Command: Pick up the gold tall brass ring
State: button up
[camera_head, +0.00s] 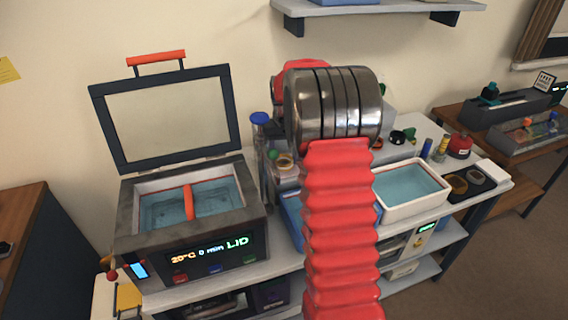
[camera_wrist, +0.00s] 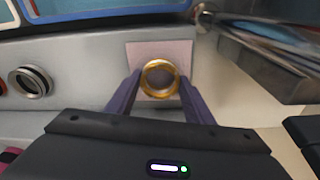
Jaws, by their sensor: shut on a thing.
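The gold tall brass ring (camera_wrist: 160,64) shows in the wrist view, between the tips of the two purple fingers of my gripper (camera_wrist: 160,84). The fingers are shut on its left and right sides. A pale square (camera_wrist: 135,52) lies behind the ring; I cannot tell whether the ring still touches it. In the head view my own red and steel arm hides my gripper.
A dark and silver ring (camera_wrist: 31,82) lies at left in the wrist view. In the head view, a water bath with an open lid (camera_head: 160,115) stands left, a white basin (camera_head: 410,206) right. A blue-capped cylinder (camera_head: 261,118) stands close left of my arm.

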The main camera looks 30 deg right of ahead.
jog(key=shift+c, duration=1.2)
jog(key=shift+r, duration=0.1)
notch_tip(320, 180, up, 10)
